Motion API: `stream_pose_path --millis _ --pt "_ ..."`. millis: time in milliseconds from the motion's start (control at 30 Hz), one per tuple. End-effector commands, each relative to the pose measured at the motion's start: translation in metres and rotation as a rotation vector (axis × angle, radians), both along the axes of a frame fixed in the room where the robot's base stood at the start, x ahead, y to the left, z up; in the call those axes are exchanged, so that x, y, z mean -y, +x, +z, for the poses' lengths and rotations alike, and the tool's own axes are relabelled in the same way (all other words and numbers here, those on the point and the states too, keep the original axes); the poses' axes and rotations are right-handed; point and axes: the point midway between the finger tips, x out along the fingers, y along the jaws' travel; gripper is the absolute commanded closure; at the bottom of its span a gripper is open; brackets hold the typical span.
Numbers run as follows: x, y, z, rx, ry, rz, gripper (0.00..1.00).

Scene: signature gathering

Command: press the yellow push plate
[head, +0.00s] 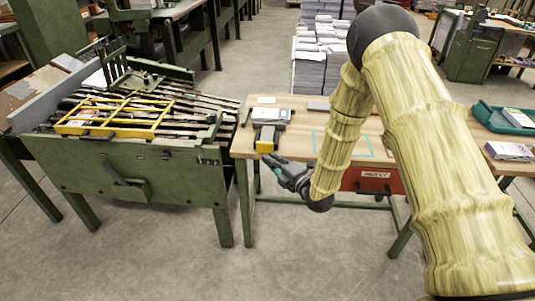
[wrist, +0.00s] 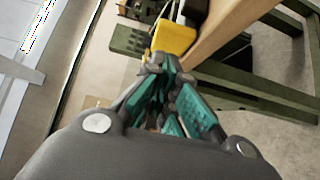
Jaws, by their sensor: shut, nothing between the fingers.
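The yellow push plate (head: 263,146) is on the front of a small grey device (head: 271,117) at the left end of the wooden table. It also shows in the wrist view as a yellow block (wrist: 175,38) just beyond the fingertips. My gripper (head: 271,160) is shut and empty, with its teal-padded fingers (wrist: 160,62) pointing at the plate. In the head view the fingertips are just below and in front of the plate. I cannot tell whether they touch it.
The wooden table (head: 299,136) has a teal outlined area and a red drawer (head: 374,181). A green machine (head: 150,170) with a yellow frame (head: 115,115) stands to the left. A teal tray (head: 494,118) and a paper stack (head: 509,151) lie at right. The floor in front is clear.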

Motion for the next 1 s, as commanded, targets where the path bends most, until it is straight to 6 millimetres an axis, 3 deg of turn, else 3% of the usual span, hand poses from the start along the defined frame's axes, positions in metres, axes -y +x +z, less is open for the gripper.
stream_pose_path --millis 200,400,1000 --pt "0.017 -0.034 -0.003 -0.004 0.000 0.008 1.00" --pt "0.031 -0.053 -0.003 -0.004 0.000 0.008 1.00" --pt "0.036 -0.060 -0.002 -0.003 0.001 0.006 1.00"
